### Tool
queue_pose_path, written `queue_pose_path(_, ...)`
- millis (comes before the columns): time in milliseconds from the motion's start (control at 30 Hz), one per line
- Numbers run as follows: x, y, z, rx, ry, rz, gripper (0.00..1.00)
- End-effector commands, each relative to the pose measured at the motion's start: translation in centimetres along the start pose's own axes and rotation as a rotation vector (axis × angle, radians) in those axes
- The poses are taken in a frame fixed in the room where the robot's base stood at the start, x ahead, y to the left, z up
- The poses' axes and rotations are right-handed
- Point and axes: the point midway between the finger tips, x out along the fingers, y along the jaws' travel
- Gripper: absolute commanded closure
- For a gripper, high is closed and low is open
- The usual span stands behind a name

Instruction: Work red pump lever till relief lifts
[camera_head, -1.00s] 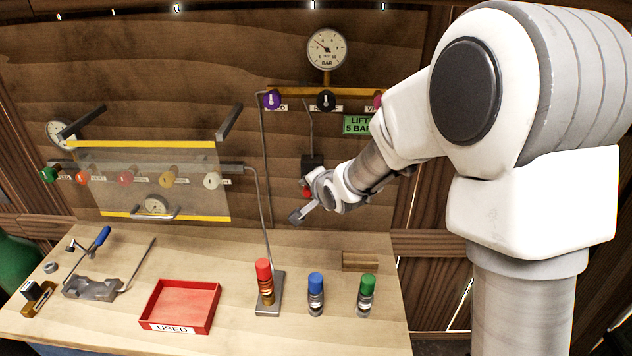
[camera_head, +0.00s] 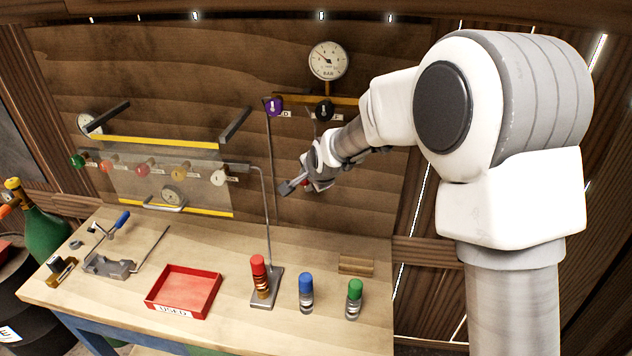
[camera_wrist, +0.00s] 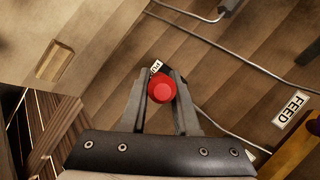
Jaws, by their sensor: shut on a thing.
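The red pump lever's round knob (camera_wrist: 162,88) sits between the two fingers of my gripper (camera_wrist: 160,92) in the wrist view, and the gripper is shut on it. The lever's shaft and the pump body are hidden behind my arm. A round BAR gauge (camera_head: 327,60) is above on the panel; its needle is too small to read. The relief is not clearly visible.
Purple (camera_head: 273,106) and black (camera_head: 324,111) knobs are on the pipe above. Red-, blue- and green-capped bottles (camera_head: 306,298), a red USED tray (camera_head: 183,293) and a wooden block (camera_head: 356,264) are on the bench. A clear panel (camera_head: 150,178) is at left.

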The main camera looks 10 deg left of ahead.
Motion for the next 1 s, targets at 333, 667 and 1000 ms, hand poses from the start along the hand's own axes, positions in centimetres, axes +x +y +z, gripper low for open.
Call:
queue_pose_path(333, 0.21, -0.63, 0.45, 0.006, -0.009, 0.013, 1.0)
queue_pose_path(667, 0.17, -0.74, 0.41, 0.007, -0.008, 0.011, 1.0)
queue_pose_path(1000, 0.2, -0.64, 0.43, 0.006, -0.008, 0.012, 0.41)
